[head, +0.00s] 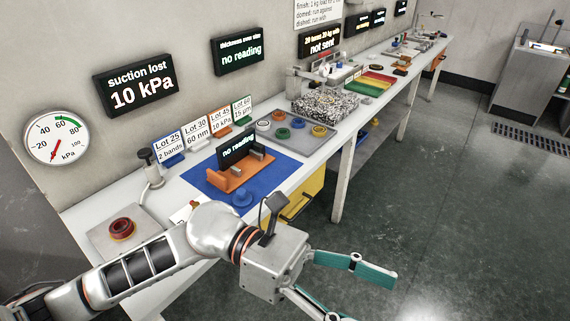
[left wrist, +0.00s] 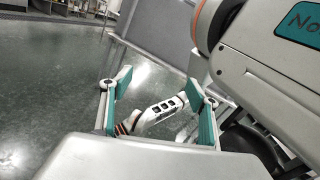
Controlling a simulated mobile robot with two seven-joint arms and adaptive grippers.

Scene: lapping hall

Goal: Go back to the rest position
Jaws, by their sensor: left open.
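My left gripper (head: 352,288) reaches in from the left in the head view, in front of the long bench and over the dark floor. Its two teal fingers are spread apart with nothing between them. In the left wrist view the same open fingers (left wrist: 158,105) show, with a white and grey arm link of mine beyond them. My right gripper does not show in the head view, and I cannot make it out in the left wrist view.
The long white bench (head: 82,218) runs from front left to the far right. On it are a blue mat (head: 275,168), an orange fixture (head: 228,180), a grey tray (head: 290,143) of coloured rings and a speckled block (head: 325,103). A yellow bin (head: 310,190) is below. Floor (head: 450,190) at right is clear.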

